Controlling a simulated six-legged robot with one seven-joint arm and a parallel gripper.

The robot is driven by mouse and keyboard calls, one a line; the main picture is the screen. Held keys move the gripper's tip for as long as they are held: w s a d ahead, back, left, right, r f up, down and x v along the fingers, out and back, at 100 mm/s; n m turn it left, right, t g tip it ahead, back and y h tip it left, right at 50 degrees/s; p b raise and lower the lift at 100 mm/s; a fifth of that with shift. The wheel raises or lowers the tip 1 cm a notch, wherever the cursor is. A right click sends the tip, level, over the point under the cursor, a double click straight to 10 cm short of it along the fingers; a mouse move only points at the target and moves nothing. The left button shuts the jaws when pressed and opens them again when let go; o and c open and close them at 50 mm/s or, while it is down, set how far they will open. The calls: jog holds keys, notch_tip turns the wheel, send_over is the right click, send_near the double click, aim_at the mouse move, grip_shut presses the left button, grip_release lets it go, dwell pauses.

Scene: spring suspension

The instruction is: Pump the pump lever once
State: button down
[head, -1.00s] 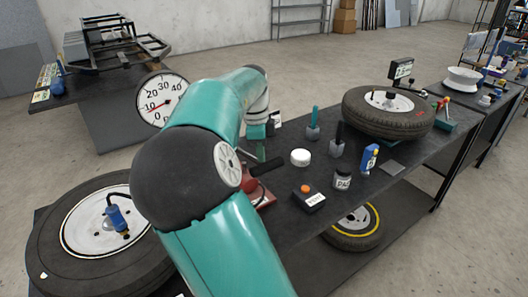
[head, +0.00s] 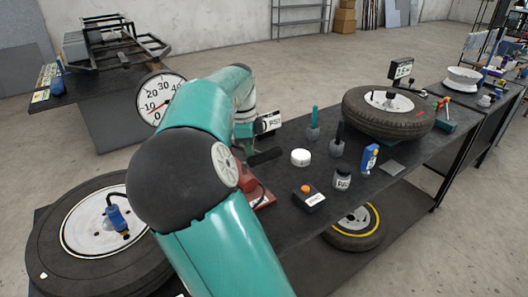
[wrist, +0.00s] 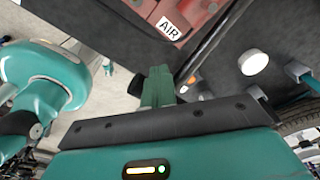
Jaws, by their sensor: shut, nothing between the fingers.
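The red pump (head: 260,197) stands on the near left part of the dark bench, partly hidden behind my arm. Its black lever handle (head: 265,157) sticks out to the right above the base. In the wrist view the red body with an AIR label (wrist: 178,17) lies beyond my fingertips. My gripper (wrist: 158,75) is shut and empty, its green fingers together. In the head view my gripper (head: 246,147) is beside the inner end of the handle, mostly hidden by my arm. I cannot tell whether it touches the lever.
A round dial gauge (head: 160,98) stands behind my arm. A PSI display (head: 268,122) is behind the pump. A white puck (head: 301,157), a button box (head: 308,197), a jar (head: 342,180) and a tire (head: 388,111) occupy the bench. Another tire (head: 45,245) lies at left.

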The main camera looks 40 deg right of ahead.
notch_tip(320, 180, up, 14)
jog(key=w+a, duration=0.1)
jog(key=shift+f, duration=0.15)
dwell(0.4)
